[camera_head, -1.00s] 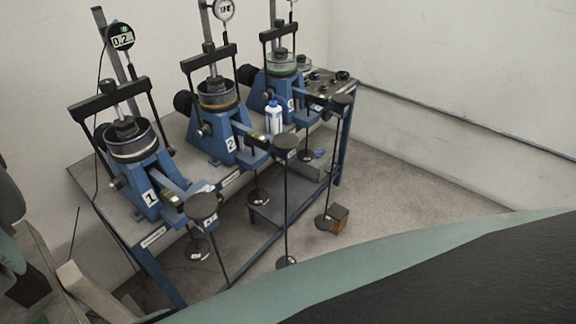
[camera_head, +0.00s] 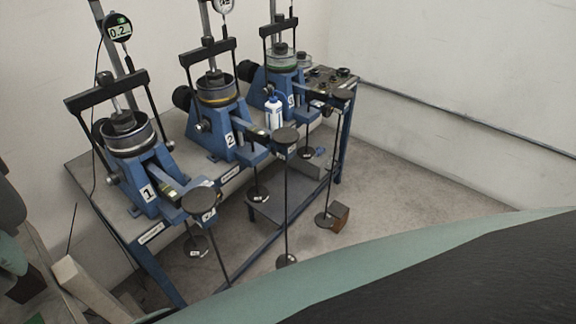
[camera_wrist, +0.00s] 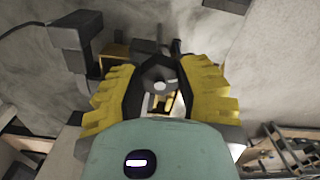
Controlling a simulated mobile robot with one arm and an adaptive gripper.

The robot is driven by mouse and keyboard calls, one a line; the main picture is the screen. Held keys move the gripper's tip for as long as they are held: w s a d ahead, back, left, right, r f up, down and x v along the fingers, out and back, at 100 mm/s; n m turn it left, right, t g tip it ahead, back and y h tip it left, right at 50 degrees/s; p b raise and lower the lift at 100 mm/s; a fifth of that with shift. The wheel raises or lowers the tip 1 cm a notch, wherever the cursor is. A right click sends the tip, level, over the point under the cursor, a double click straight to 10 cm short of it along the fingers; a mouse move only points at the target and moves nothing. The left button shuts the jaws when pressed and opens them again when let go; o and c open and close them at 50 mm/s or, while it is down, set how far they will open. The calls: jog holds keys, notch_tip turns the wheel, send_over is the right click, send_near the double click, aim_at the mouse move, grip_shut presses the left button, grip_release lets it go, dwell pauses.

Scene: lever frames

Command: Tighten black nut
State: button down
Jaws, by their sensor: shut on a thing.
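In the wrist view my gripper (camera_wrist: 158,84) has two yellow ribbed fingers with dark inner pads. They are closed around a dark, roundish part with a pale spot at its centre, which I take to be the black nut (camera_wrist: 158,72). Its lower side and thread are hard to make out. A bright slot shows just below it. My gripper is not visible in the head view, so which part of the bench it is at cannot be told.
In the head view several blue lever frames stand on a grey bench (camera_head: 118,207), including frame 1 (camera_head: 150,195) and frame 2 (camera_head: 232,140). A white bottle (camera_head: 273,112) stands beside frame 2. Hanging weights (camera_head: 198,200) jut out in front.

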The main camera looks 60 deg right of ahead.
jog(key=m+b, duration=0.1)
jog(key=m, duration=0.5)
jog(key=shift+w+d+f+m+b, duration=0.1)
jog(key=shift+m+b, duration=0.2)
jog(key=shift+b, duration=0.05)
jog(key=m+b, duration=0.1)
jog(key=m, duration=0.5)
dwell(0.4)
jog(key=c, duration=0.6)
grip_release()
notch_tip(320, 180, up, 12)
